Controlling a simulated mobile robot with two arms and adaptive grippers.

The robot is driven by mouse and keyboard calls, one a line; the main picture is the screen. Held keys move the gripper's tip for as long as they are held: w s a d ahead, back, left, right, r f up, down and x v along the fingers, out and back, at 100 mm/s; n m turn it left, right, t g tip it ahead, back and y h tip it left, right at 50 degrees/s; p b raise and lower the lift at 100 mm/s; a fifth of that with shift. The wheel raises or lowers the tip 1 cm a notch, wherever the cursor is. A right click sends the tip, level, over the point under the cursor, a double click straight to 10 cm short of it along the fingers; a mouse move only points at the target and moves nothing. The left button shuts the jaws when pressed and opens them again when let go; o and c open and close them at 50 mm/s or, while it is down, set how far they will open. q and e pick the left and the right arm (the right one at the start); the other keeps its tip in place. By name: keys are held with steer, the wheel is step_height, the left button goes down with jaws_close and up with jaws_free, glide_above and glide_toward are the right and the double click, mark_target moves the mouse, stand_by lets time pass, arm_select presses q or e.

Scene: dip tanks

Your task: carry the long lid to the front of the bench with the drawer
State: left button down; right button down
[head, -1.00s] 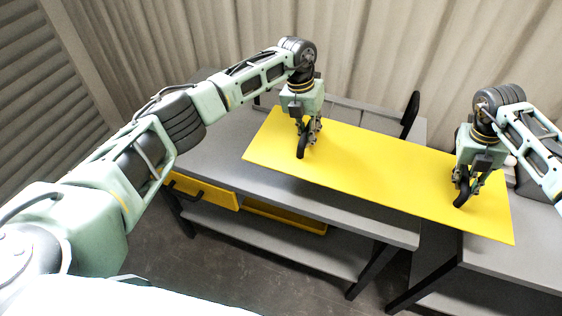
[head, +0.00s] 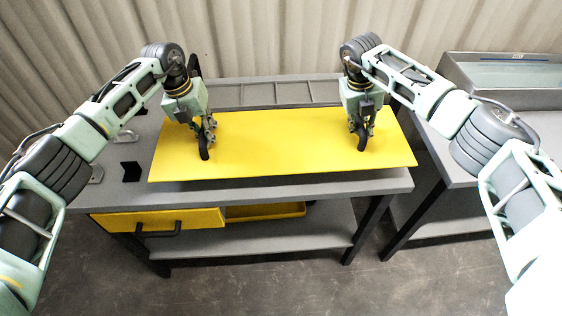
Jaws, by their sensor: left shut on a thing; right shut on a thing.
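The long lid (head: 285,148) is a flat yellow panel in the head view, lying level over the top of the grey bench (head: 260,188). A shadow shows below its front edge, and I cannot tell whether it touches the bench. My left gripper (head: 204,150) is shut on the lid near its left end. My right gripper (head: 362,140) is shut on it toward its right end. The hold points under the fingers are hidden. The bench has a yellow drawer (head: 160,222) with a dark handle at its front left, partly pulled out.
A yellow tray (head: 265,211) shows under the bench top beside the drawer. A second grey bench (head: 470,170) with a metal tank (head: 510,75) stands at the right, across a gap. Black and metal fittings (head: 130,170) sit at the bench's left end. Open floor lies in front.

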arm_select(q)
steer(key=shift+a+f, duration=0.1)
steer(key=shift+f, duration=0.2)
arm_select(e)
steer(key=shift+w+d+f, duration=0.1)
steer(key=shift+d+f, duration=0.15)
steer(key=shift+d, duration=0.25)
arm_select(q)
steer(key=shift+a, duration=0.1)
arm_select(e)
steer(key=shift+a+r, duration=0.1)
steer(key=shift+a, duration=0.05)
arm_select(q)
steer(key=shift+f, duration=0.1)
